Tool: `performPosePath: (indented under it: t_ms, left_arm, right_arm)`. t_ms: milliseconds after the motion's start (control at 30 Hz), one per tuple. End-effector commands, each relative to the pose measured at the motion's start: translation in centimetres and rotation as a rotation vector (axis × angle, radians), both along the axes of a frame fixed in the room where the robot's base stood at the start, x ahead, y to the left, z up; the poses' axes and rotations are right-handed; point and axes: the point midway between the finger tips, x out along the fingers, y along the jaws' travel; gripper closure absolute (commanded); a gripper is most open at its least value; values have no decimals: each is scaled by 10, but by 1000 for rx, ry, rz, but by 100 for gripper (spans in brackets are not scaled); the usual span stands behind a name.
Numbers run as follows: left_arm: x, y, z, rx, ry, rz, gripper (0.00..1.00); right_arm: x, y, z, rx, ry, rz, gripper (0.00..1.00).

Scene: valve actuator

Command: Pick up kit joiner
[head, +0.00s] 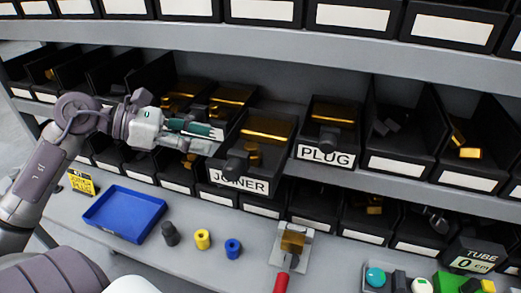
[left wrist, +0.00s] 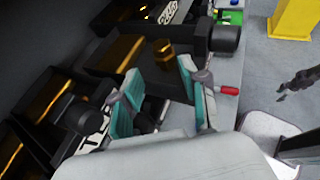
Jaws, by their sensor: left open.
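The bin labelled JOINER (head: 240,181) stands on the middle shelf. A small brass joiner (head: 253,153) is in it, near the front beside a dark grey knob-like part. A larger brass surface shows behind it. My left gripper (head: 211,139) is open, with teal finger pads, at the left side of this bin. The fingers look empty. In the left wrist view a small brass piece (left wrist: 164,50) shows beyond and between the open fingers (left wrist: 158,76), apart from them. My right gripper does not show clearly in either view.
On the bench are a blue tray (head: 89,217), a yellow joiner/plug card (head: 81,182), small black, yellow and blue cylinders, and a red-handled fixture (head: 289,243). Bins and shelf edges crowd the gripper.

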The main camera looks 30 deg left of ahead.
Motion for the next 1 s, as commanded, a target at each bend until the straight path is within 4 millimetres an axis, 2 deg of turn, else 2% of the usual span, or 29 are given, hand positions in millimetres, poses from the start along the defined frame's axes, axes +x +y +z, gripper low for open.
performPosePath:
  t_ms: [100,233,433,667,1000]
  left_arm:
    - [15,-18,-7,2,4,-4,56]
    - [27,-29,-14,1,1,-2,56]
    - [34,-37,-18,1,0,-1,56]
    - [49,-58,-23,3,1,-3,56]
    - [64,-72,-36,1,-1,0,56]
  right_arm:
    - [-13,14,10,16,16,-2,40]
    - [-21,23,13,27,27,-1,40]
    - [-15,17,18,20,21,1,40]
    - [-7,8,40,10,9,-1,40]
    - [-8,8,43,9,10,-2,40]
